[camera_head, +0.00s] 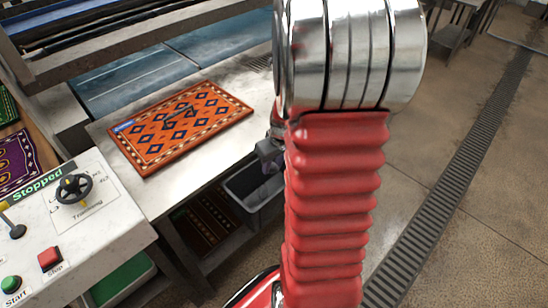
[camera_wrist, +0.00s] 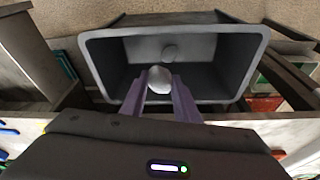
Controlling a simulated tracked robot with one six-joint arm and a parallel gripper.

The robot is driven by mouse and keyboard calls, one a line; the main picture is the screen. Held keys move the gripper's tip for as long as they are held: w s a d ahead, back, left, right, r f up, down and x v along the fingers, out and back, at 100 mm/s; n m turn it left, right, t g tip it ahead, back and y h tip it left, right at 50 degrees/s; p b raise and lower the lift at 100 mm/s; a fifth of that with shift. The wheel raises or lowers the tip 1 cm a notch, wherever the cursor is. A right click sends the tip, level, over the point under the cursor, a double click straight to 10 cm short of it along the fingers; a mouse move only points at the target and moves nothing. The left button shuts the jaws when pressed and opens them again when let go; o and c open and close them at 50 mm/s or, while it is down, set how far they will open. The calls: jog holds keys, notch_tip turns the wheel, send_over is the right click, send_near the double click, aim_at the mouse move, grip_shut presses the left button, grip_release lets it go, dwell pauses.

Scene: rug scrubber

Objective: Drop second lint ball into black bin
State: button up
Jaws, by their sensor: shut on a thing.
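In the wrist view my gripper (camera_wrist: 161,88) is shut on a pale grey lint ball (camera_wrist: 159,76), held between the tips of its purple fingers. The fingers point at the open mouth of the black bin (camera_wrist: 100,60), which looks dark grey. The held ball overlaps the bin's interior in the picture; its exact height over the rim is hard to tell. Another lint ball (camera_wrist: 169,53) shows inside the bin, against its far part. In the head view the bin (camera_head: 238,200) stands below the table's right edge, partly hidden by my arm. My gripper (camera_head: 270,153) is mostly hidden there.
An orange patterned rug (camera_head: 205,108) lies on the metal table (camera_head: 190,183). A control panel with a red stop button (camera_head: 50,259), a green start button (camera_head: 11,284) and a handwheel (camera_head: 74,188) stands at left. Floor with a drain grate (camera_head: 455,160) is clear at right.

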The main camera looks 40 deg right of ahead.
jog(key=shift+f, duration=0.25)
jog(key=o, duration=1.1)
jog(key=v, duration=1.3)
jog(key=shift+r, duration=0.35)
jog(key=shift+m, duration=0.3)
